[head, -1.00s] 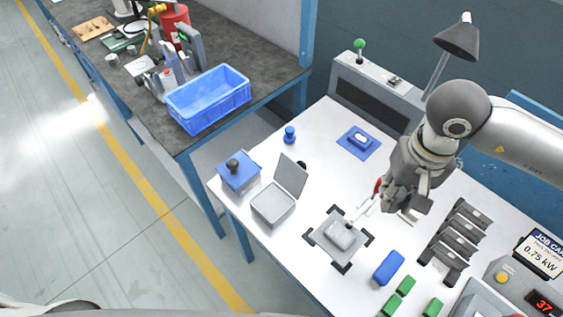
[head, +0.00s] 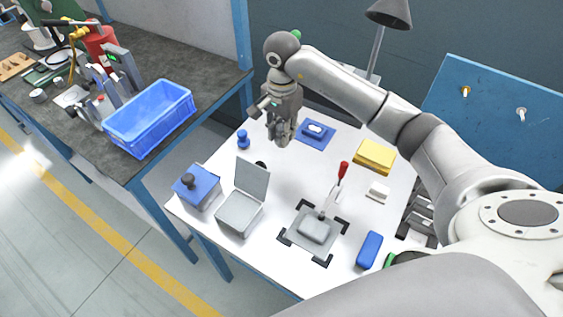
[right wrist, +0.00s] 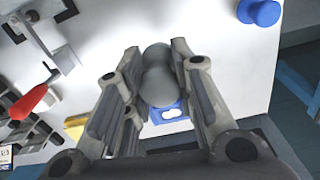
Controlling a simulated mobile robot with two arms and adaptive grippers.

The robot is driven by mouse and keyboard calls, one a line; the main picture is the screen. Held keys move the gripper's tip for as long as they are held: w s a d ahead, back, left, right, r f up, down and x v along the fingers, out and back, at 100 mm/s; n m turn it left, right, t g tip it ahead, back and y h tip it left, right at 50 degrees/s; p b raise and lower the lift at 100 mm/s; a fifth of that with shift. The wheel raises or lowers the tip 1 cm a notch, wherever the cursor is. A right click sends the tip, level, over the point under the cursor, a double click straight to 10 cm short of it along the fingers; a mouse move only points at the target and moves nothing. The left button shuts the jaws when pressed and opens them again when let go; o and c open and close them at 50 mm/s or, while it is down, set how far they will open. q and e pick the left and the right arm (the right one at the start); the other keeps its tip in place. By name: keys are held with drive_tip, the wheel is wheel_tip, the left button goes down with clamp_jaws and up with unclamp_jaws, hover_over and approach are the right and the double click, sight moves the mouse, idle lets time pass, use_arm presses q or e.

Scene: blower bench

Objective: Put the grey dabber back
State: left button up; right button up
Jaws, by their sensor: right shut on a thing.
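My right gripper (head: 281,138) hangs above the far part of the white bench in the head view, just left of a blue pad (head: 329,142) with a pale, rounded mark or piece on it. In the right wrist view my right gripper (right wrist: 150,85) is shut on the grey dabber (right wrist: 157,62), a smooth, rounded grey body between the fingers. Part of the blue pad (right wrist: 168,114) shows behind it. In the head view the dabber is hard to tell from the fingers. My left gripper is not in view.
A blue dabber-like piece (head: 243,141) stands left of my gripper. Nearer are a blue-topped box with a dark knob (head: 197,187), an open grey tin (head: 240,212) and a red-handled clamp fixture (head: 314,230). A yellow block (head: 375,155) lies right. A lamp (head: 388,14) stands behind.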

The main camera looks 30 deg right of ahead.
wheel_tip(320, 180, down, 9)
drive_tip(key=shift+a+r+p, duration=0.1)
drive_tip(key=shift+p, duration=0.85)
drive_tip(key=shift+f, duration=0.25)
drive_tip(key=o, duration=0.9)
drive_tip(key=shift+r, duration=0.5)
wheel_tip(320, 180, up, 11)
drive_tip(key=b, duration=0.3)
drive_tip(key=shift+r, duration=0.2)
